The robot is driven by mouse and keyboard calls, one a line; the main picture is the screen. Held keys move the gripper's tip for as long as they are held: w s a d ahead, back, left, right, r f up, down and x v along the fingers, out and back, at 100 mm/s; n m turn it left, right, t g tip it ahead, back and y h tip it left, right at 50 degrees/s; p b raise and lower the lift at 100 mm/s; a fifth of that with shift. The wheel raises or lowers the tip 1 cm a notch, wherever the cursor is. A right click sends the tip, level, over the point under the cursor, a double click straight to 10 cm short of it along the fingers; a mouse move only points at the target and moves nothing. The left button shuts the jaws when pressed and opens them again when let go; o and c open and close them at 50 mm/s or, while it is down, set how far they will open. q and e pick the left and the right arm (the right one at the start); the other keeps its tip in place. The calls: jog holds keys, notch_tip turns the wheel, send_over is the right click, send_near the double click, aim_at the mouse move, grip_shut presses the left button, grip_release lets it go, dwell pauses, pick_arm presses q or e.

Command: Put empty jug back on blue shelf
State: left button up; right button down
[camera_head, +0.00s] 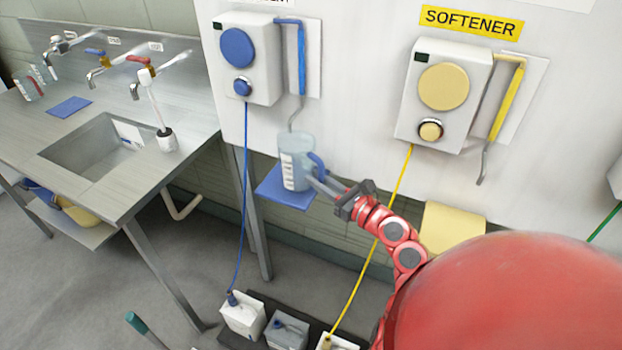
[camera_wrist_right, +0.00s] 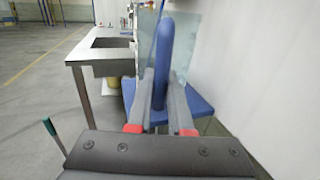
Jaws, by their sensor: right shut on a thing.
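The clear jug (camera_head: 294,160) with white markings and a blue handle (camera_head: 318,162) is upright under the spout of the blue dispenser. It looks empty. The blue shelf (camera_head: 284,193) is on the wall directly below it; I cannot tell whether the jug's base touches it. My right gripper (camera_head: 322,182) is shut on the handle from the right. In the right wrist view the two fingers (camera_wrist_right: 165,95) lie on either side of the blue handle (camera_wrist_right: 164,50), with the clear jug wall (camera_wrist_right: 186,42) behind and the blue shelf (camera_wrist_right: 198,105) below. My left gripper is not in view.
The blue dispenser (camera_head: 255,60) and its spout (camera_head: 294,118) are above the jug. The softener dispenser (camera_head: 441,95) and a yellow shelf (camera_head: 452,227) are to the right. A steel sink bench (camera_head: 90,190) stands left. White containers (camera_head: 243,314) with hoses sit on the floor.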

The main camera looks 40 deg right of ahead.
jog(key=w, duration=0.2)
jog(key=shift+w+a+f, duration=0.3)
jog(key=shift+f, duration=0.4)
jog(key=shift+s+d, duration=0.1)
jog(key=shift+f, duration=0.1)
jog(key=c, duration=0.8)
grip_release()
jog(key=shift+f, duration=0.1)
jog(key=b+v, duration=0.1)
jog(key=v, duration=1.1)
jog(key=shift+b, duration=0.3)
